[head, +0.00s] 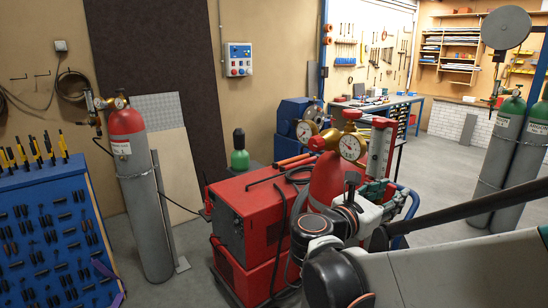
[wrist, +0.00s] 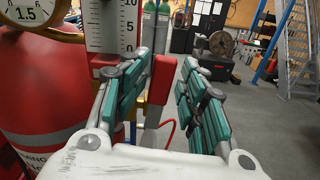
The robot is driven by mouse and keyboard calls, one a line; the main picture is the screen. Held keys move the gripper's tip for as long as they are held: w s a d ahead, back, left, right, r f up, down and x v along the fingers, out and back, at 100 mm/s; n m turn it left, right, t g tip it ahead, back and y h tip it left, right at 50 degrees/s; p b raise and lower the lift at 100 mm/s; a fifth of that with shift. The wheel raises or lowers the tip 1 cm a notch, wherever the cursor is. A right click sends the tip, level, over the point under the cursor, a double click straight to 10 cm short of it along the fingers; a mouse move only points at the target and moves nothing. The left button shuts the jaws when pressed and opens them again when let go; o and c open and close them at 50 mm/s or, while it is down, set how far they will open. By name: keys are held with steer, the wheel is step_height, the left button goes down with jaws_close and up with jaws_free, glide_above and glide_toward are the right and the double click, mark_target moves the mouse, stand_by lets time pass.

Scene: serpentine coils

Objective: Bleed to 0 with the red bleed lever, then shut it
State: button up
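A red cylinder (head: 326,178) carries two round gauges, a left one (head: 306,131) and a right one (head: 350,148), with a red knob (head: 352,114) above. It fills the left of the wrist view (wrist: 40,95). A clear scale tube (head: 378,152) stands right of the gauges; its lower marks show in the wrist view (wrist: 112,25). My gripper (wrist: 165,62) is open, its teal fingers apart, beside the cylinder. A red upright piece (wrist: 161,78) shows between the fingers; I cannot tell whether it is the bleed lever. The needle readings are too small to tell.
A red machine (head: 245,220) stands left of the cylinder. A grey cylinder with a red top (head: 143,200) is by the wall, near a blue tool board (head: 50,235). Green-topped cylinders (head: 500,150) stand at right. Open floor lies beyond my gripper (wrist: 250,115).

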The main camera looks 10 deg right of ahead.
steer(key=v, duration=0.7)
steer(key=shift+a, duration=0.15)
steer(key=s+d+f+m+g+y+b, duration=0.1)
steer(key=s+f+m+y+b, duration=0.3)
steer(key=f, duration=0.5)
steer(key=s+d+f+m+g+y+b, duration=0.1)
steer(key=s+f+m+y+b, duration=0.15)
steer(key=f+m+b, duration=0.4)
steer(key=s+a+f+m+y+b, duration=0.2)
steer(key=s+a+f+m+y, duration=0.1)
steer(key=f+m, duration=0.3)
steer(key=s+a+f+m+y+b, duration=0.2)
steer(key=s+a+f+m+y, duration=0.1)
steer(key=a+f+m+y, duration=0.3)
steer(key=shift+s+f, duration=0.35)
steer(key=shift+s, duration=0.05)
steer(key=shift+a, duration=0.15)
stand_by(0.7)
